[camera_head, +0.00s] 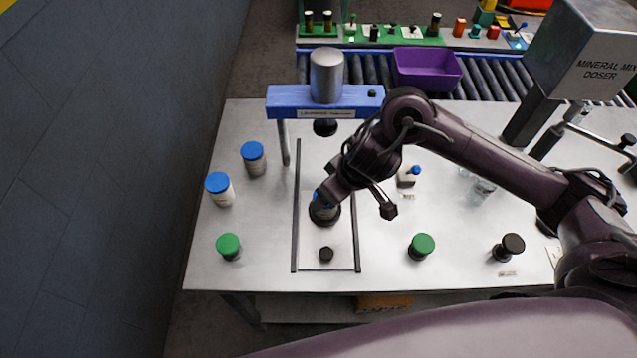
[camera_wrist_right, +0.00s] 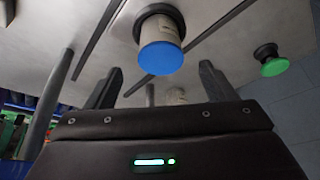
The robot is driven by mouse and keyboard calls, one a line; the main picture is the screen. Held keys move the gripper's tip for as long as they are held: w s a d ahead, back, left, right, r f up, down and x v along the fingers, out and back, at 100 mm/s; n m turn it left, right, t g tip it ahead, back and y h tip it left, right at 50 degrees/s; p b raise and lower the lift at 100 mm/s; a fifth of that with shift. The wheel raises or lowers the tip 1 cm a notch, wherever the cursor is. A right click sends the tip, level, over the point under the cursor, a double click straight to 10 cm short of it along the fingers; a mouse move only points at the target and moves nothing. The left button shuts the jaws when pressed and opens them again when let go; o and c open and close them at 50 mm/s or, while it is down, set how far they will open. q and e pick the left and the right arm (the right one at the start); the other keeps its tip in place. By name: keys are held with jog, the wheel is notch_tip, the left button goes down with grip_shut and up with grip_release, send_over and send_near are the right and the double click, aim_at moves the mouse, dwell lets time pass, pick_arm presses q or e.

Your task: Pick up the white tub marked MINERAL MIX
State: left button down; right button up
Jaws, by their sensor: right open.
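A pale tub with a blue lid (camera_wrist_right: 160,58) sits upright in a black ring on the plate between two dark rails. In the head view its lid (camera_head: 319,198) is partly hidden by my right gripper (camera_head: 328,192), which is just above it. In the right wrist view my right gripper (camera_wrist_right: 160,82) is open and empty, its two fingers apart, with the lid just beyond the fingertips. Two more white tubs with blue lids, one nearer (camera_head: 219,190) and one farther (camera_head: 253,159), stand to the left. No tub label is readable. My left gripper is not in view.
A blue press (camera_head: 290,100) stands behind the ring. The MINERAL MIX DOSER (camera_head: 590,60) is at the back right. A purple bin (camera_head: 427,68) rests on rollers.

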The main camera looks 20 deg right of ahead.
jog(key=shift+w+f, duration=0.2)
jog(key=shift+f, duration=0.1)
jog(key=shift+a+f, duration=0.1)
jog(key=shift+f, duration=0.3)
jog(key=x, duration=0.2)
jog(key=shift+a+f, duration=0.1)
jog(key=shift+f, duration=0.15)
jog(key=x, duration=0.2)
jog(key=shift+w+a+f+b, duration=0.15)
jog(key=shift+w+f+b, duration=0.15)
jog(key=shift+b, duration=0.1)
jog(key=shift+f, duration=0.3)
jog(key=shift+w, duration=0.1)
jog(key=c, duration=1.1)
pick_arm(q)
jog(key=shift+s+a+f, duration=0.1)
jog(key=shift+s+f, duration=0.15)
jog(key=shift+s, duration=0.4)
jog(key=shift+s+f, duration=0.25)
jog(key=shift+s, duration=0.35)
pick_arm(e)
jog(key=shift+c, duration=0.2)
jog(key=shift+r, duration=0.1)
